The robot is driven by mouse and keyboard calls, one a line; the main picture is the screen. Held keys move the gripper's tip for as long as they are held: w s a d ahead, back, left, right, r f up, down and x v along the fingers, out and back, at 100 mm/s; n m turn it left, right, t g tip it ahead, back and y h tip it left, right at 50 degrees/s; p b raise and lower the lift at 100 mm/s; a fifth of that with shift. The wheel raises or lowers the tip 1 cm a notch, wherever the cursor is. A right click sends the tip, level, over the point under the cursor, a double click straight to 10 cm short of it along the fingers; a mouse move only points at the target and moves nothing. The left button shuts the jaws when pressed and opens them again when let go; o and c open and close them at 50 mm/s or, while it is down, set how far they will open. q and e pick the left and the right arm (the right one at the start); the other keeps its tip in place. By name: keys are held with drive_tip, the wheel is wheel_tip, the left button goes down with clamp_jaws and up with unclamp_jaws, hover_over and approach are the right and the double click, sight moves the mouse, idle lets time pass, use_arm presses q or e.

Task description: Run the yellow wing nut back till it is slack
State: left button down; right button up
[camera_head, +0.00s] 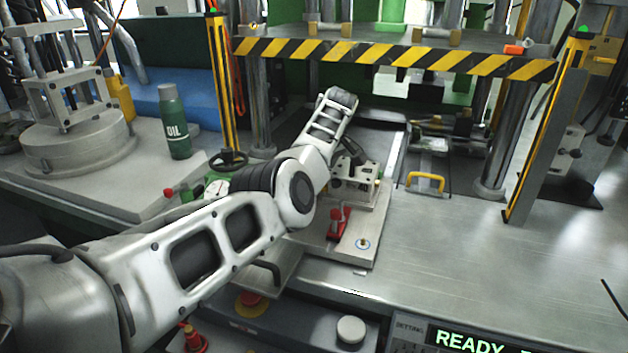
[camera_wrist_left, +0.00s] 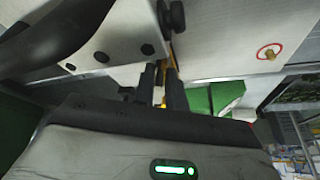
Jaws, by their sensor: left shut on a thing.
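My left arm comes in from the left in the head view and bends down at the wrist. My left gripper (camera_head: 352,158) is at the metal fixture block (camera_head: 360,190) on a steel plate. In the left wrist view the two dark fingers of my left gripper (camera_wrist_left: 161,88) are close together, with a narrow strip of yellow between them, the yellow wing nut (camera_wrist_left: 159,88). The gripper is shut on it. Most of the nut is hidden by the fingers, and I cannot make it out in the head view. My right gripper is in neither view.
A red clamp (camera_head: 338,223) stands at the plate's front. A yellow handle (camera_head: 425,182) lies to the right. A striped press plate (camera_head: 400,52) hangs above and behind. A green oil bottle (camera_head: 174,122) stands at left. The steel table at right (camera_head: 470,250) is clear.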

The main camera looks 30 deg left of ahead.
use_arm(q)
drive_tip(key=shift+n+b, duration=0.4)
drive_tip(key=shift+n, duration=0.1)
drive_tip(key=c, duration=1.7)
unclamp_jaws()
drive_tip(key=shift+c, duration=0.2)
drive_tip(key=v, duration=1.6)
drive_tip(key=shift+w, duration=0.3)
